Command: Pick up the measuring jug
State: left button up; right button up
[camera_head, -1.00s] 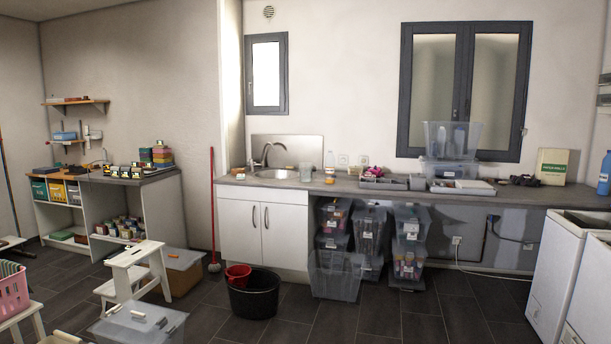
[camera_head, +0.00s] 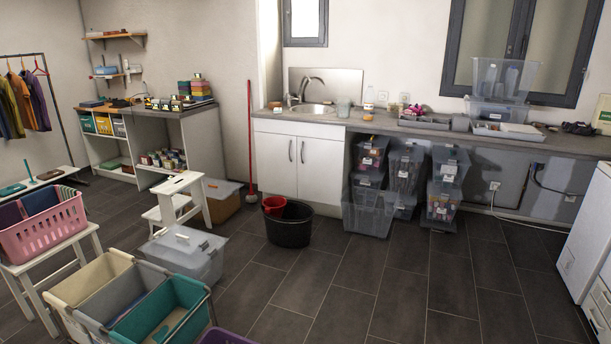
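A small clear, pale container (camera_head: 343,108) stands on the counter just right of the sink. It may be the measuring jug, but it is too small to tell for sure. No other jug can be made out clearly. Neither of my grippers is in view.
The counter (camera_head: 400,128) runs along the back wall, with a sink (camera_head: 312,109) and a grey tray (camera_head: 424,122). A black bucket (camera_head: 289,228) and clear boxes (camera_head: 369,212) stand before it. A pink basket (camera_head: 42,225) and laundry sorter (camera_head: 112,335) fill the left front. The middle floor is clear.

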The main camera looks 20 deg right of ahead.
aim_at(344, 104)
jog(key=i+l+z, duration=0.5)
jog(key=l, duration=0.2)
jog(key=i+l+z, duration=1)
jog(key=i+j+u, duration=0.1)
jog(key=i+u, duration=0.3)
jog(key=i, duration=0.2)
jog(key=i+u, duration=0.4)
jog(key=i, duration=0.2)
jog(key=i+l+u, duration=0.35)
jog(key=i, duration=0.2)
